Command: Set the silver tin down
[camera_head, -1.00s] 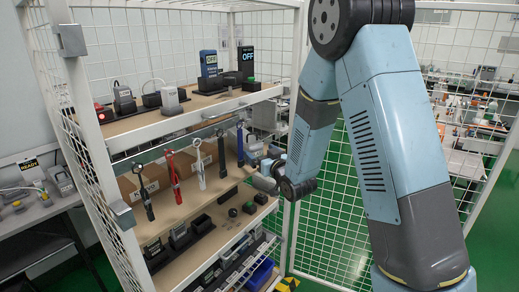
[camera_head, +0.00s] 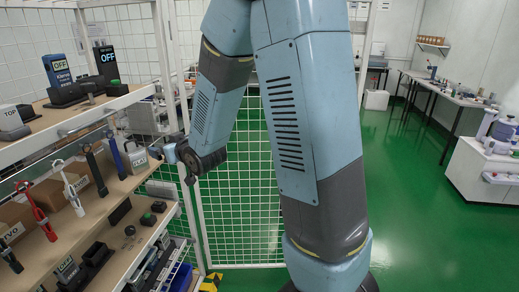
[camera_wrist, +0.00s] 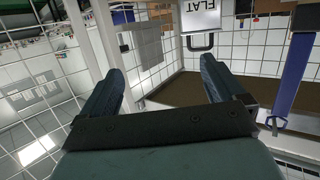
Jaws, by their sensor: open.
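My gripper (camera_wrist: 161,65) is open in the wrist view, with nothing between its two dark fingers. A light grey metal box with a dark handle, labelled FLAT (camera_wrist: 200,16), shows beyond the fingertips at the top of that view, apart from them. It may be the silver tin, but I cannot be sure. In the head view a grey box (camera_head: 137,160) stands on the middle shelf, close to the left of my arm's end. The fingers are too small to make out there.
The upper shelf (camera_head: 72,122) holds testers, including a blue one (camera_head: 58,70). A white mesh fence (camera_head: 240,190) stands behind my arm.

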